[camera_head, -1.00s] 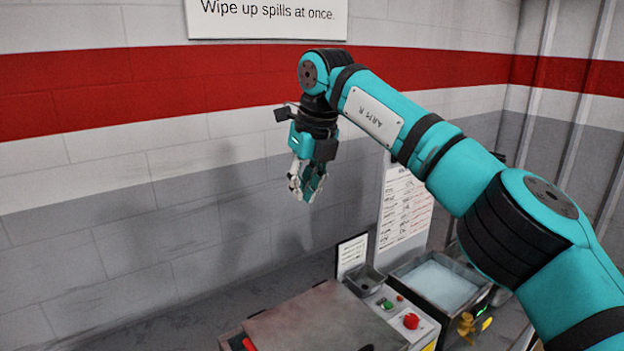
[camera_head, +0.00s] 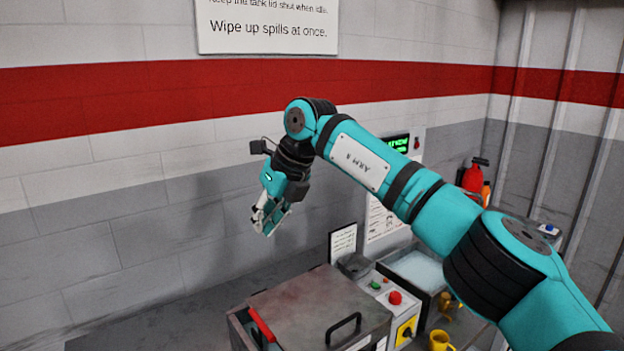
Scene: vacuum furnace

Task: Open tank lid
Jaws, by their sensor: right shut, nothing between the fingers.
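The tank lid (camera_head: 310,299) is a flat, brownish-grey metal plate lying closed on the tank at the bottom centre. A black handle (camera_head: 343,328) stands on its near side, and a red bar (camera_head: 262,325) runs along its left edge. My right gripper (camera_head: 265,226) hangs in the air above and to the left of the lid, in front of the wall, pointing down. It is shut and empty, clear of the lid and the handle. The tank's lower part is cut off by the frame. My left gripper is out of view.
Right of the lid is a control panel with a red button (camera_head: 395,298). Behind it is an open basin (camera_head: 418,268). A red extinguisher (camera_head: 475,175) is at the back right. The wall is close behind my right gripper.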

